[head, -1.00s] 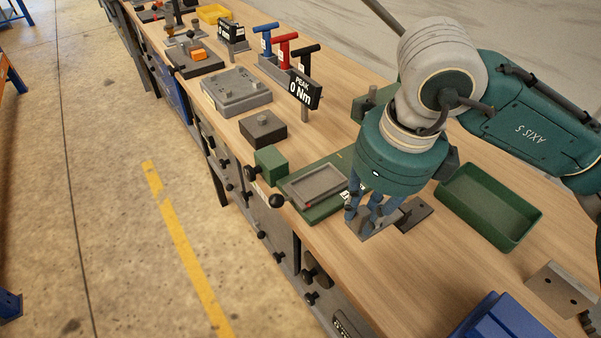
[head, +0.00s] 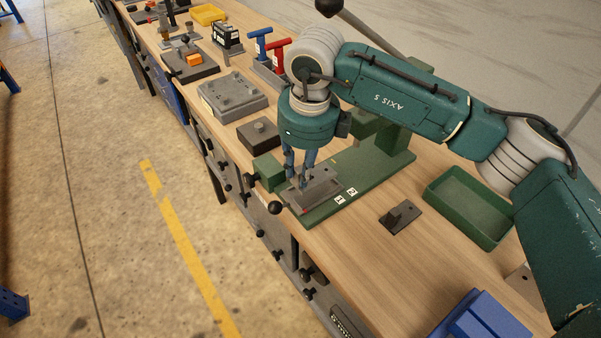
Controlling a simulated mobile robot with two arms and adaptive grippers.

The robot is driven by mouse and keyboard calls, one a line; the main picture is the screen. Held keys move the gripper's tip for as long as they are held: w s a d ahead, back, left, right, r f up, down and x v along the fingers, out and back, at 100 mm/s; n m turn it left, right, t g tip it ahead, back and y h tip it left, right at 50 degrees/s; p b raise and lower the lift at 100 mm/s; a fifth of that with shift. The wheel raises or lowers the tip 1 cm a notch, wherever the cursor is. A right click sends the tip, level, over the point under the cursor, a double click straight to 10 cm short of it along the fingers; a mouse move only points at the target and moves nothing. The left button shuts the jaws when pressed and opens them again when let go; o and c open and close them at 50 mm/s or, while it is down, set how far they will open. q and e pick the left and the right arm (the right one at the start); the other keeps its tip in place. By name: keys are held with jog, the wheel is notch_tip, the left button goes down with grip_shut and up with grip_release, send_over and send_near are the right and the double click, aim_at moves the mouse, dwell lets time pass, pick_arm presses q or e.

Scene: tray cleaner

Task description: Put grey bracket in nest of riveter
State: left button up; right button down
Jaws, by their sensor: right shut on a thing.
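The riveter (head: 395,152) has a green base with labels 1 and 2, a green column and a long lever with a black knob. Its nest (head: 296,207) is a shallow grey tray on the base, now mostly covered. My right gripper (head: 303,184) points down over the nest, shut on the grey bracket (head: 322,188). The bracket is at the nest, in it or just above it; I cannot tell whether it touches the floor of the nest. The fingers and wrist hide part of it. My left gripper is not in view.
A dark block with an upright piece (head: 401,217) stands on the bare bench in front. A green tray (head: 470,205) is to the right and a blue bin (head: 487,318) is at the lower right. A dark block (head: 259,134) and a grey fixture (head: 234,95) stand beyond the riveter.

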notch_tip(320, 180, down, 3)
jog(key=shift+f+p, duration=0.15)
jog(key=shift+p, duration=0.85)
jog(key=shift+f+b, duration=0.3)
jog(key=shift+b, duration=0.05)
jog(key=c, duration=1.5)
grip_release()
jog(key=shift+c, duration=0.2)
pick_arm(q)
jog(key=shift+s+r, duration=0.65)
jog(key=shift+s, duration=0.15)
pick_arm(e)
jog(key=shift+r, duration=0.1)
jog(key=shift+r, duration=0.4)
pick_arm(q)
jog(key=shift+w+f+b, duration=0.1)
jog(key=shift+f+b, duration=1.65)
pick_arm(e)
notch_tip(320, 180, up, 11)
jog(key=s, duration=0.1)
jog(key=shift+s+d+r, duration=0.15)
jog(key=shift+s+d, duration=0.05)
jog(key=shift+d, duration=0.25)
